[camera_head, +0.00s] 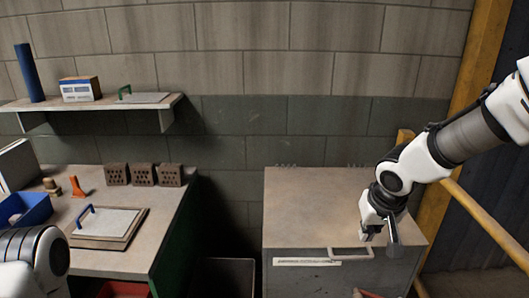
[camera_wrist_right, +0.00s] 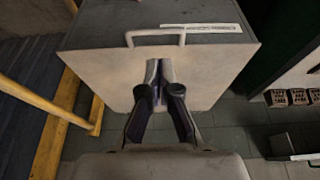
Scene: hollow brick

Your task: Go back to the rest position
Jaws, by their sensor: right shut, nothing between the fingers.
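My right gripper (camera_head: 379,232) is at the front right of the grey cabinet (camera_head: 320,205), close to its handle (camera_head: 350,254). Its fingers are together and empty, and it appears apart from the handle. In the right wrist view the closed fingers (camera_wrist_right: 159,76) point toward the cabinet's pale top (camera_wrist_right: 110,75), with the handle (camera_wrist_right: 155,36) beyond the tips. Part of my left arm (camera_head: 35,262) shows at the lower left; its gripper is out of the picture. Three hollow bricks (camera_head: 143,174) stand in a row on the workbench (camera_head: 110,258).
The bench also holds a blue bin (camera_head: 35,208), an orange tool (camera_head: 77,187) and a flat board with a blue handle (camera_head: 104,222). A shelf (camera_head: 150,101) hangs above. Yellow rails (camera_head: 487,222) stand to the right. A dark gap lies between bench and cabinet.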

